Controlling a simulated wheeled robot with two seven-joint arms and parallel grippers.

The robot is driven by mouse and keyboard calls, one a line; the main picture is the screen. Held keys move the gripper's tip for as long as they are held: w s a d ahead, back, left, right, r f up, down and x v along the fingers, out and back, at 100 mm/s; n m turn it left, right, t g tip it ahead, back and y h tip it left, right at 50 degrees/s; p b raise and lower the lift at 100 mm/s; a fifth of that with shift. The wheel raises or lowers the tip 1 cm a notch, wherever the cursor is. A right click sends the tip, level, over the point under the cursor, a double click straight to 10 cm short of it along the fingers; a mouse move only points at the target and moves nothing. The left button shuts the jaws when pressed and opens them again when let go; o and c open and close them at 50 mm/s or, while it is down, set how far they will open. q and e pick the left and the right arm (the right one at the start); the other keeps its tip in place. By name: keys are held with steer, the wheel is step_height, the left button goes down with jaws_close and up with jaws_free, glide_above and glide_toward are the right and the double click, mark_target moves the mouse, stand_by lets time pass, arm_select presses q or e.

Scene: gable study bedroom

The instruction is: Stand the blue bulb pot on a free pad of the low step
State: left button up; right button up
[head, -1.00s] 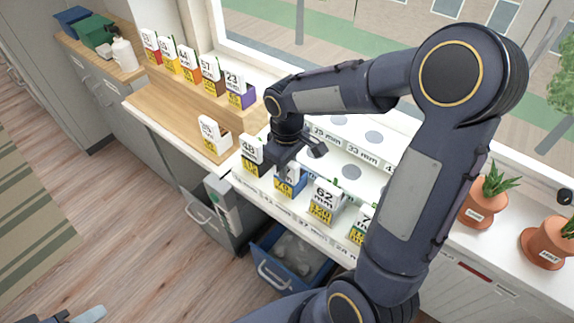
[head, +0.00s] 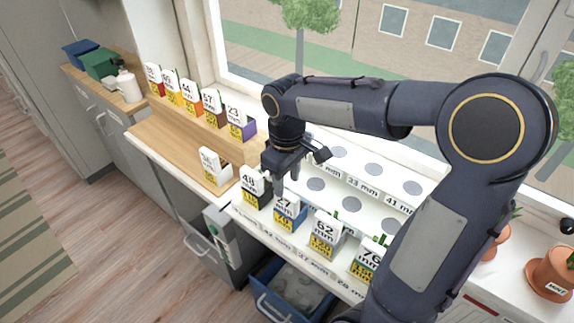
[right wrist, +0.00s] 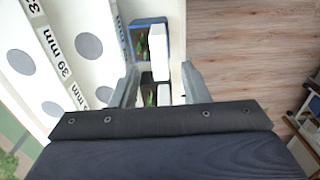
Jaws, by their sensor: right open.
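The blue bulb pot (head: 289,216), with a white card reading 27 mm, stands upright in the front row of the white stepped stand (head: 348,229). A dark pot (head: 253,190) marked 48 stands left of it. My right gripper (head: 297,172) is open and empty, above and behind these two pots. In the right wrist view the blue pot (right wrist: 152,40) lies beyond the fingertips, and the dark pot (right wrist: 157,93) shows between the fingers (right wrist: 160,85). Grey round pads (head: 316,184) behind the front row are bare. My left gripper is out of view.
Pots marked 62 (head: 325,236) and 76 (head: 369,258) stand to the right in the front row. A blue bin (head: 287,289) is below. Terracotta pots (head: 551,273) stand right.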

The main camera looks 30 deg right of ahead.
step_height(320, 180, up, 4)
steer(key=shift+s+r, duration=0.15)
steer(key=shift+r, duration=0.1)
steer(key=s+a+f+m+t+y, duration=0.2)
steer(key=s+m, duration=0.1)
steer(key=s, duration=0.5)
steer(key=s+a+f+m+t+y, duration=0.1)
steer(key=s+a+m+t, duration=0.1)
steer(key=s, duration=0.6)
steer(key=shift+s+f+m+t+y, duration=0.4)
steer(key=shift+m+t, duration=0.3)
steer(key=shift+t, duration=0.1)
